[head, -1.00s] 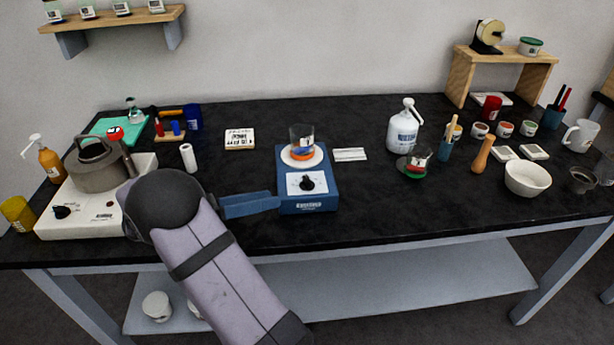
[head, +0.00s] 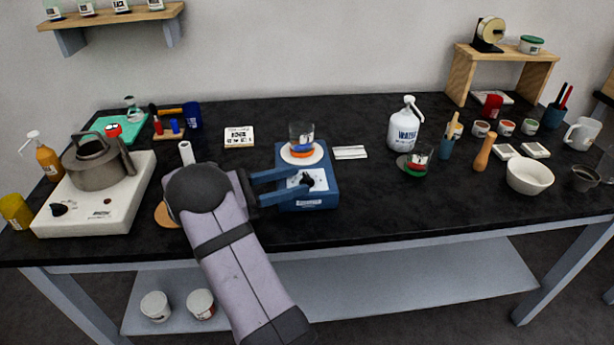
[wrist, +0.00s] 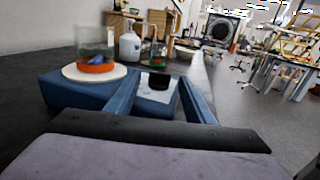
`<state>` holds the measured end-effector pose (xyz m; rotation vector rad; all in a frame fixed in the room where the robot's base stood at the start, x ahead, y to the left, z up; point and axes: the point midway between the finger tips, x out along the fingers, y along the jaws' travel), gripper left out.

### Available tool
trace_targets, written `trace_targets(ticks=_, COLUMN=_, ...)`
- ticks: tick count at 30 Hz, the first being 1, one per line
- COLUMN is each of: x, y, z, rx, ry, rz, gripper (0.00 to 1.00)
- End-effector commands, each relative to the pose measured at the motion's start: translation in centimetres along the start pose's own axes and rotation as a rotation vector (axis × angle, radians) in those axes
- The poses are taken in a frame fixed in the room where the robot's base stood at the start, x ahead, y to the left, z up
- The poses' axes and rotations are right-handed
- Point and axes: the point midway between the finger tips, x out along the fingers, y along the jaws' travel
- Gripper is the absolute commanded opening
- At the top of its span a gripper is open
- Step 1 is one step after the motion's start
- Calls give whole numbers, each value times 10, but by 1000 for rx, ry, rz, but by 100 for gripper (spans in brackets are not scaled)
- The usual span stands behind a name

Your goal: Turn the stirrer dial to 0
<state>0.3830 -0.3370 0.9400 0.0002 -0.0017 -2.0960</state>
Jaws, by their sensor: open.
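The blue stirrer (head: 318,201) stands mid-table, with a round white top plate and a white front panel that carries the black dial (head: 307,179). A glass beaker (head: 301,137) with orange and blue in it stands on the top plate. My gripper (head: 304,181) is open, its two blue fingers reaching in from the left over the panel, one on each side of the dial. In the wrist view the dial (wrist: 159,81) shows between the fingers. I cannot tell whether they touch it. The dial's marks are too small to read.
A hotplate (head: 128,212) with a grey kettle (head: 98,165) is at the left. A white card (head: 350,153) lies right of the stirrer. A white jug (head: 403,128) and a small glass (head: 418,160) stand further right. The table front right of the stirrer is clear.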

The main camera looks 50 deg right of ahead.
Motion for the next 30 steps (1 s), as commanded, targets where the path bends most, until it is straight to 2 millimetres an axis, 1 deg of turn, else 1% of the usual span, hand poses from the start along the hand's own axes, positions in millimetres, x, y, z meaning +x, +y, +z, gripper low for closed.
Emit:
trace_targets(ticks=1, x=8, y=0, z=2, rx=-1, ry=-1, rz=-3, gripper=48)
trace_targets(ticks=3, x=17, y=0, z=1, rx=-2, ry=0, rz=-2, gripper=48)
trace_targets(ticks=9, x=37, y=0, z=1, rx=-2, ry=0, rz=0, gripper=48)
trace_targets(ticks=14, x=44, y=0, z=0, rx=-1, ry=0, rz=0, gripper=48)
trace_targets(ticks=21, x=44, y=0, z=0, rx=-1, ry=0, rz=1, gripper=48)
trace_targets(ticks=22, x=44, y=0, z=0, rx=-1, ry=0, rz=1, gripper=46)
trace_targets(ticks=23, x=44, y=0, z=0, rx=-1, ry=0, rz=1, gripper=39)
trace_targets(ticks=24, x=44, y=0, z=0, rx=-1, ry=0, rz=1, gripper=29)
trace_targets(ticks=27, x=44, y=0, z=0, rx=-1, ry=0, rz=1, gripper=7)
trace_targets(ticks=30, x=44, y=0, z=0, rx=-1, ry=1, rz=1, gripper=7)
